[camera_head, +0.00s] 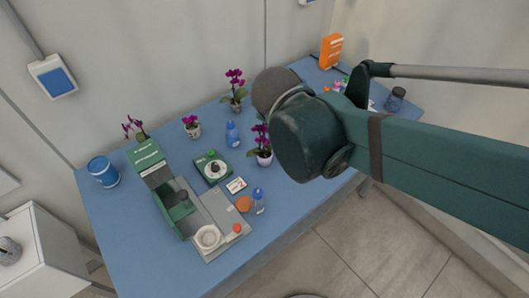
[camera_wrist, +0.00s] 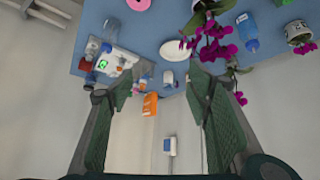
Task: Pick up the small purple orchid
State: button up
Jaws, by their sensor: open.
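Several purple orchids stand on the blue table. The smallest-looking one (camera_head: 191,122) is in a pale pot left of the blue spray bottle (camera_head: 232,134). A taller orchid (camera_head: 236,85) stands at the back, another (camera_head: 262,145) beside my arm, and a sparse one (camera_head: 133,128) at the far left. In the wrist view my gripper (camera_wrist: 160,84) is open and empty, its green-padded fingers wide apart. Purple blooms (camera_wrist: 216,48) hang close by the right finger. A potted purple orchid (camera_wrist: 300,38) shows at the right edge; I cannot tell which one it is.
A green and grey scale-like device (camera_head: 205,225), a green-framed dish (camera_head: 212,168) and a clear bottle (camera_head: 259,201) crowd the table's left half. A blue can (camera_head: 103,171) stands at far left, an orange box (camera_head: 331,50) at the back right. The front left table is bare.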

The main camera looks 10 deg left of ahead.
jog(key=a+t, duration=0.1)
jog(key=a, duration=0.8)
send_near(263, 151)
jog(key=shift+m, duration=0.4)
jog(key=x, duration=0.4)
jog(key=shift+w+f+p, duration=0.1)
jog(key=shift+f+p, duration=0.15)
jog(key=shift+p, duration=0.15)
jog(key=shift+b+x, duration=0.3)
jog(key=shift+x, duration=1.05)
jog(key=shift+b+x, duration=0.75)
jog(key=shift+x, duration=1.85)
jog(key=shift+d+r, duration=0.1)
jog(key=shift+r, duration=0.05)
